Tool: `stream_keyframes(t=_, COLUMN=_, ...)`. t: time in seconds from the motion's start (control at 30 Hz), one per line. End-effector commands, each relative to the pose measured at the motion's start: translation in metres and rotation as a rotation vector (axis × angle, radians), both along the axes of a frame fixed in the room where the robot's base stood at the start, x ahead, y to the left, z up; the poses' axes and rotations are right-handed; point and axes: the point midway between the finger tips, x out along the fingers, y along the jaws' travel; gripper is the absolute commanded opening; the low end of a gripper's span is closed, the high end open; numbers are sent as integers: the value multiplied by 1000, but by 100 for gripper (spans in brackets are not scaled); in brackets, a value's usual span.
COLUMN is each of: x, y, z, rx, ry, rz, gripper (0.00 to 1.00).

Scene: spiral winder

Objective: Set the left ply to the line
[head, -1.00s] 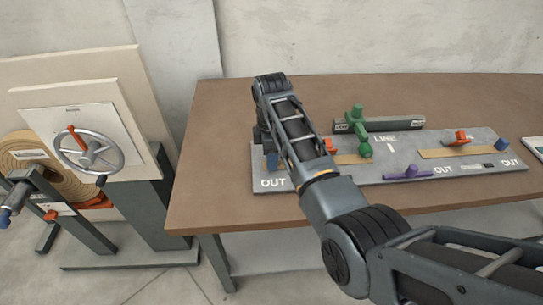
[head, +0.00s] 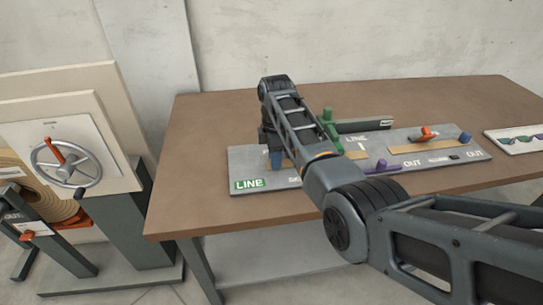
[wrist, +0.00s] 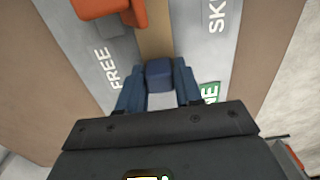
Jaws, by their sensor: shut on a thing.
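The left ply's blue block (wrist: 160,72) sits at the end of a tan strip (wrist: 156,38) in the wrist view. My gripper (wrist: 160,85) is shut on this block, with a blue finger on each side. In the head view my gripper (head: 276,160) is at the left end of the grey board (head: 310,176), and my arm hides part of that end. An orange piece (wrist: 110,8) shows beside the strip in the wrist view, near the word FREE.
The right strip carries an orange piece (head: 425,133) and a blue block (head: 465,138); its label reads OUT. A handwheel (head: 66,164) is at far left.

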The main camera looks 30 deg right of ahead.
Motion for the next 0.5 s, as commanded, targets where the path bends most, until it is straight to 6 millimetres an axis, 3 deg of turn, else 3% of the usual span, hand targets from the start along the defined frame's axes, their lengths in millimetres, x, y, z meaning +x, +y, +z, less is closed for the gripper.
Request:
stream_keyframes(t=0.07, x=-2, y=-5, z=0, rx=-5, ry=5, rz=-6, gripper=0)
stream_keyframes(t=0.1, x=-2, y=-6, z=0, rx=-5, ry=5, rz=-7, gripper=35)
stream_keyframes(t=0.3, x=-1, y=-4, z=0, rx=-3, ry=3, rz=-6, gripper=55)
stream_keyframes(t=0.5, x=-1, y=-3, z=0, rx=-2, ry=3, rz=-5, gripper=55)
